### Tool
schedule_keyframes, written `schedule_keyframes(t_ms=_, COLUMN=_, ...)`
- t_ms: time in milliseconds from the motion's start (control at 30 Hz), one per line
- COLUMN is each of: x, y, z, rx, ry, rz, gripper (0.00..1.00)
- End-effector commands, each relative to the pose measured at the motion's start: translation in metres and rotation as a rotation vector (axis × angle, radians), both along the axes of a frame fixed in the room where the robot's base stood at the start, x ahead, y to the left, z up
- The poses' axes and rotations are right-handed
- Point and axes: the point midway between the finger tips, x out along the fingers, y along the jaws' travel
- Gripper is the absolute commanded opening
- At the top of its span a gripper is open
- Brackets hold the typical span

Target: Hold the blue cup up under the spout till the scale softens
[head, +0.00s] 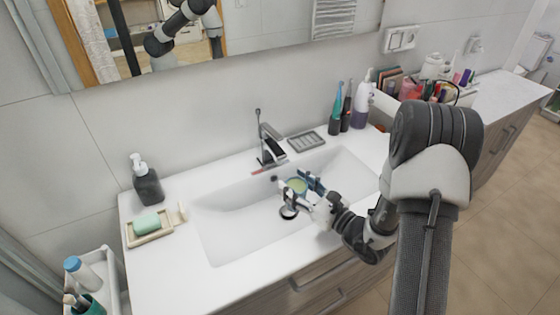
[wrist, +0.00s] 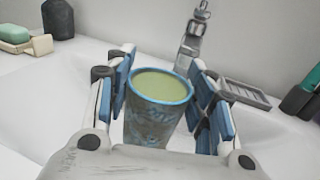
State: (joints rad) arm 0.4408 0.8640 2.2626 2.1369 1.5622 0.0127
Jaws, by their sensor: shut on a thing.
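The blue cup (wrist: 160,88) is between the fingers of my gripper (wrist: 163,95) in the wrist view. It looks upright, with a blue rim, a worn patterned side and a pale green fill. In the head view the cup (head: 297,186) shows over the basin, and my gripper (head: 303,190) is around it. The tap (head: 269,145) stands at the back rim of the basin; in the wrist view the tap (wrist: 190,52) is behind the cup. The cup is below the spout and toward the front; I cannot tell whether it touches it. No scale can be made out.
The white basin (head: 235,238) is otherwise empty, with a dark drain (head: 289,212). A dark pump bottle (head: 146,182) and a green soap (head: 147,224) on a dish are at the left.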

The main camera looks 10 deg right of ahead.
Motion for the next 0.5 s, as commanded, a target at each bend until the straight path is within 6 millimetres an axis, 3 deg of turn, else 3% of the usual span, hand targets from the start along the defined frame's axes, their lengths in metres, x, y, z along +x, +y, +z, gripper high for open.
schedule_keyframes(t_ms=500, x=-0.015, y=-0.003, z=0.020, rx=0.000, ry=-0.002, rz=-0.001, gripper=0.04)
